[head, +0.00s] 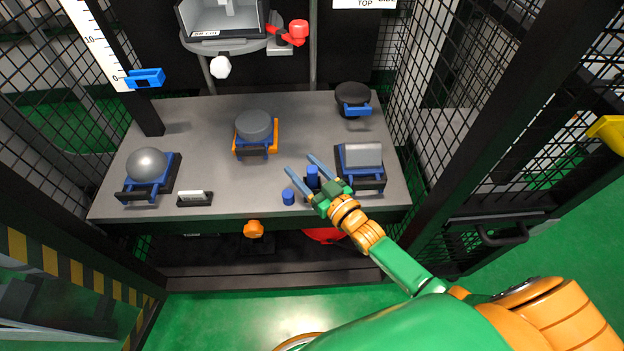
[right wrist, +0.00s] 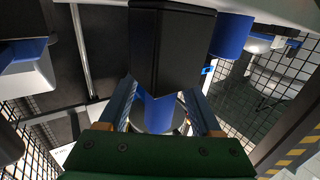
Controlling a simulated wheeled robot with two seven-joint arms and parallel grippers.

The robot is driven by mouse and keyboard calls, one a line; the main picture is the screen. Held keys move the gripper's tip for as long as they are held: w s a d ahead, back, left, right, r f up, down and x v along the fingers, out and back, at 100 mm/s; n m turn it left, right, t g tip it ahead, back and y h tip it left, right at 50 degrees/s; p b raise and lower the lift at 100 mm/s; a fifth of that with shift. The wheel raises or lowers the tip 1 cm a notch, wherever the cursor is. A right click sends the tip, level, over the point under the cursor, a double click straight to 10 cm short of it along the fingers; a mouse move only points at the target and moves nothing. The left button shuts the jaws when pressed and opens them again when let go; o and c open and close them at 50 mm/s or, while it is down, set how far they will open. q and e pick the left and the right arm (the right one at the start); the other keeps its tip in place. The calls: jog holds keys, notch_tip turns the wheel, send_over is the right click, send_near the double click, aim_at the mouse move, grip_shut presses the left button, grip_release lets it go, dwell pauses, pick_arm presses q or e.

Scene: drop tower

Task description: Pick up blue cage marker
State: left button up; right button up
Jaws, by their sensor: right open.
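Two small blue cylinders are near the table's front edge, and I cannot tell which one is called the cage marker. One blue cylinder (head: 312,176) shows between the spread fingers of my right gripper (head: 299,163). The other blue cylinder (head: 288,196) stands on the table just left of the gripper. My right gripper is open. In the right wrist view, blue (right wrist: 157,114) shows between the fingers, partly hidden by a black block (right wrist: 170,48). A second blue cylinder (right wrist: 232,36) is outside the fingers. Contact cannot be told. My left gripper is out of view.
The grey table (head: 210,125) holds a silver ball (head: 147,165), a grey disc (head: 254,125), a dark pan-like piece (head: 353,94) and a grey block (head: 363,155) on blue holders. A small label stand (head: 195,198) is front left. A blue slider (head: 146,78) sits on the ruler. Mesh walls flank the table.

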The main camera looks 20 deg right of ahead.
grip_shut()
jog(key=shift+r, duration=0.1)
